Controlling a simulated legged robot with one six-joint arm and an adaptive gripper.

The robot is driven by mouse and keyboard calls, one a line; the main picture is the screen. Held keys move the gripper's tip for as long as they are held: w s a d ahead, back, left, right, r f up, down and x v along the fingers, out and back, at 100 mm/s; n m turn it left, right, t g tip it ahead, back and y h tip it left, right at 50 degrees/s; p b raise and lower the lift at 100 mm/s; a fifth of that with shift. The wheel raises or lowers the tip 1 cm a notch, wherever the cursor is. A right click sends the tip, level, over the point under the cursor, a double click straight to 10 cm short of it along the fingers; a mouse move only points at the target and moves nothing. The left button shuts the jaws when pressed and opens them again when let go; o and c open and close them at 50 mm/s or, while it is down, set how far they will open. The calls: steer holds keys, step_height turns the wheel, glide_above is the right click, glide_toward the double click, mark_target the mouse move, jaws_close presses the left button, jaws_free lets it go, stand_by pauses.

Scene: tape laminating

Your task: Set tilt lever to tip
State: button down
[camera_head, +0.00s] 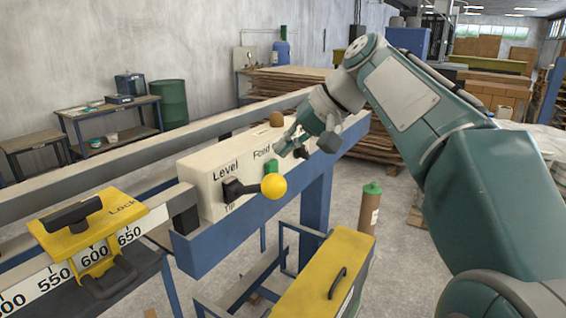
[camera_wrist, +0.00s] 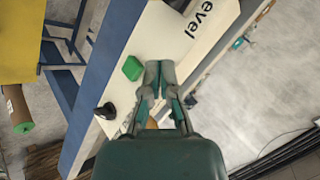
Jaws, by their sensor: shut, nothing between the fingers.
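The tilt lever (camera_head: 274,187) has a yellow ball knob on a short black arm that sticks out from a black pivot on the front of a white control box (camera_head: 204,191). "Level" is printed above the pivot, and a partly hidden "Tip" below it. My gripper (camera_head: 286,147) is shut and empty, above and right of the yellow ball and close to a green button (camera_head: 271,169), apart from the lever. In the wrist view, my fingertips (camera_wrist: 160,72) meet beside the green button (camera_wrist: 132,68). The lever does not show there; part of the "Level" label does.
A brown knob (camera_head: 277,119) stands on the box top, and a black knob (camera_wrist: 105,110) sits right of the green button. The box rests on a blue beam (camera_head: 255,228). A yellow lock clamp (camera_head: 93,229) on a ruler is at left, a yellow cabinet (camera_head: 325,275) below.

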mark_target(257, 186)
steer(key=s, duration=0.1)
steer(key=s+f, duration=0.1)
steer(key=s, duration=0.1)
steer(key=shift+s+a+f, duration=0.3)
steer(key=shift+a+f, duration=0.05)
steer(key=shift+s+d+f+y, duration=0.15)
steer(key=shift+f+y, duration=0.1)
steer(key=shift+y, duration=0.05)
steer(key=shift+s+d+f+t+y, duration=0.15)
steer(key=shift+f+t+y, duration=0.15)
steer(key=shift+t, duration=0.2)
